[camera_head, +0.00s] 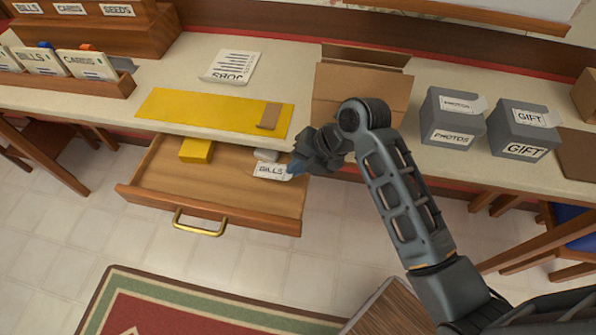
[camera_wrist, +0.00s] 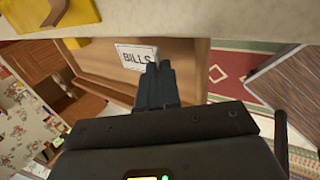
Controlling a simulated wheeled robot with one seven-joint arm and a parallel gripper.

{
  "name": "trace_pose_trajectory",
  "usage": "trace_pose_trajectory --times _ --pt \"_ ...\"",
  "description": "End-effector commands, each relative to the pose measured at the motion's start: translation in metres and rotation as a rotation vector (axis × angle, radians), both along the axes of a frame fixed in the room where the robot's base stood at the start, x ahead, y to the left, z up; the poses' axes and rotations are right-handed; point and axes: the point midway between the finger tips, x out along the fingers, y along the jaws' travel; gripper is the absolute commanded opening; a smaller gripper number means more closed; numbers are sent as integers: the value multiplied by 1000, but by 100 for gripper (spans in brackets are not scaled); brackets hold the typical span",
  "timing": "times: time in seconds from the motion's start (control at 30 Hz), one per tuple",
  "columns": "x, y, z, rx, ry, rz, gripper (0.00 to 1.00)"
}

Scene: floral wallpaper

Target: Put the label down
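A small white label reading BILLS (camera_head: 270,171) is over the right part of the open wooden drawer (camera_head: 240,193). It also shows in the wrist view (camera_wrist: 135,54), at the tips of the fingers. My gripper (camera_head: 294,168) has its fingers close together on the label's right edge, and it appears shut on it. In the wrist view the closed fingers (camera_wrist: 157,70) overlap the label's lower right corner. I cannot tell whether the label touches the drawer floor.
The drawer also holds a yellow block (camera_head: 196,150) and a small grey item (camera_head: 266,155). On the desk are a yellow mat (camera_head: 190,110), a paper list (camera_head: 233,66), an open cardboard box (camera_head: 335,92) and grey PHOTOS (camera_head: 452,117) and GIFT (camera_head: 522,130) boxes.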

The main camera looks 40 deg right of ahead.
Motion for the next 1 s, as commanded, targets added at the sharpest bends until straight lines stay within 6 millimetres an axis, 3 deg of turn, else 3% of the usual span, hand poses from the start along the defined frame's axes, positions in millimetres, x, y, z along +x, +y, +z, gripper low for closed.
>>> trace_pose_trajectory --times 0.13,0.3,0.47,0.6,0.87,1.0 --pt "-2 0 -22 2 5 -1 0" --pt "-1 0 -33 1 2 -1 0" --pt "-1 0 -33 1 2 0 0" --pt "-1 0 -33 1 2 0 14" --pt "-2 -1 -32 1 2 0 14" --pt "-7 -5 -21 0 0 -2 14"
